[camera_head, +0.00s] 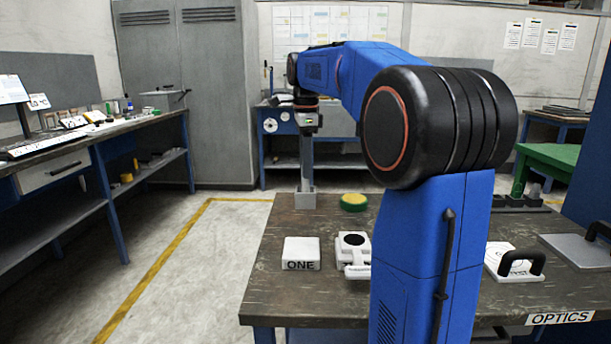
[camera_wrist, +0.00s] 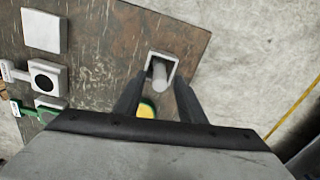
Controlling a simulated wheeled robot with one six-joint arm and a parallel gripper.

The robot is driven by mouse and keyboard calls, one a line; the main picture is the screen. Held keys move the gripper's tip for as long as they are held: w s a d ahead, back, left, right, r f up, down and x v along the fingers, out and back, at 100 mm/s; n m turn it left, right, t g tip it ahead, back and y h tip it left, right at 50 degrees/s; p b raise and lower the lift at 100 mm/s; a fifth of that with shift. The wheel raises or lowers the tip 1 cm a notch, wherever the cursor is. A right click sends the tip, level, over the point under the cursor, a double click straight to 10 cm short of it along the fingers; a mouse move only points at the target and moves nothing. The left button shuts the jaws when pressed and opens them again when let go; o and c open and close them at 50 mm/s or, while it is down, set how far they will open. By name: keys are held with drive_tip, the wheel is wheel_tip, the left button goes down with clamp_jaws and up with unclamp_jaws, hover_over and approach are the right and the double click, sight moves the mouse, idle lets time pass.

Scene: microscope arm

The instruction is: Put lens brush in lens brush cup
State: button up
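The lens brush cup (camera_head: 305,201), a small square grey holder, stands near the table's far left corner in the head view. The wrist view looks into its open top (camera_wrist: 177,71). A light grey cylinder, which looks like the lens brush (camera_wrist: 159,75), stands in the cup in the wrist view, its lower end hidden inside. My gripper (camera_wrist: 160,82) points down over the cup. Its two dark fingers are apart, one on each side of the cylinder, with visible gaps. In the head view a narrow grey upright shape joins gripper and cup; I cannot separate fingers from brush there.
A yellow-green round object (camera_head: 353,202) sits right of the cup. A white block marked ONE (camera_head: 301,254) and a white holder with a black disc (camera_head: 354,242) stand nearer. Black-handled items (camera_head: 520,262) lie at right. The table's far left corner is close to the cup.

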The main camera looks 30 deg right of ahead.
wheel_tip(320, 180, up, 8)
drive_tip(key=shift+r, duration=0.15)
idle(0.6)
